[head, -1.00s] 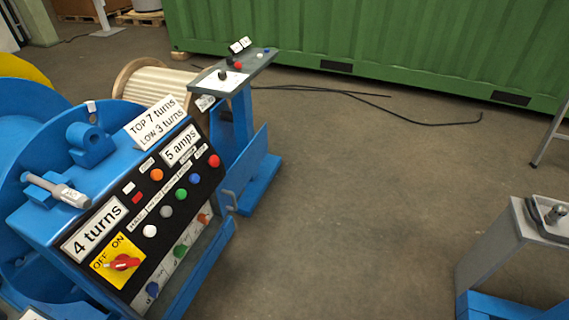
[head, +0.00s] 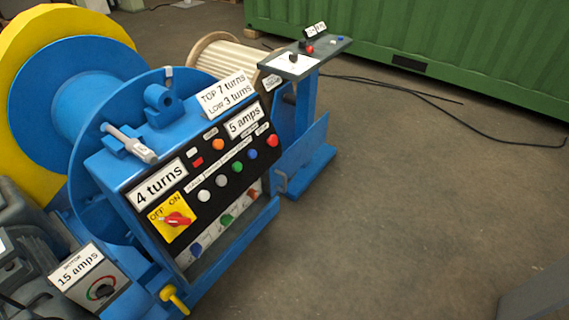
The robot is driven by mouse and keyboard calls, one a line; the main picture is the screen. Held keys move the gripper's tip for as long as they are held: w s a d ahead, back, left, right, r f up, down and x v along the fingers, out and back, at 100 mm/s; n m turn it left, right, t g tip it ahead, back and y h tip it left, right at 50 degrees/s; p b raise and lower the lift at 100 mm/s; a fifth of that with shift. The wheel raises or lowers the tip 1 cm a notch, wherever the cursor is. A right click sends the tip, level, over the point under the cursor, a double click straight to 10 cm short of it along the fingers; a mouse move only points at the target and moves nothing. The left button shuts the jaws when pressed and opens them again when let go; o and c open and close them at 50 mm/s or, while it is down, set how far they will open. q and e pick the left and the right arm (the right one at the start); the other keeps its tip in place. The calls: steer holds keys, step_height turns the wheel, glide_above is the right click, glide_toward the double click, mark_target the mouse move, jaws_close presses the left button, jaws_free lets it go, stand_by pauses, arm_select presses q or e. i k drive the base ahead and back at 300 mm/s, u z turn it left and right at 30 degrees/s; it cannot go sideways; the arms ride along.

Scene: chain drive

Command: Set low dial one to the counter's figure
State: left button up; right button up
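A blue control box with a black panel (head: 190,205) stands at centre left in the head view. A white plate on it reads "4 turns" (head: 160,185). A sign on top reads "TOP 7 turns, LOW 3 turns" (head: 226,93). Another plate reads "5 amps" (head: 245,119). A red switch (head: 177,220) sits on a yellow OFF/ON plate. A row of small knobs (head: 223,220) lies along the panel's lower strip, their settings too small to read. No label clearly marks low dial one. Neither of my grippers is in view.
A blue and yellow drum (head: 75,85) stands behind the box. A motor plate reading "15 amps" (head: 78,268) is at lower left, above a dial. A blue stand with a grey top (head: 325,52) is behind right.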

mark_target(196, 248)
steer(key=u, duration=1.15)
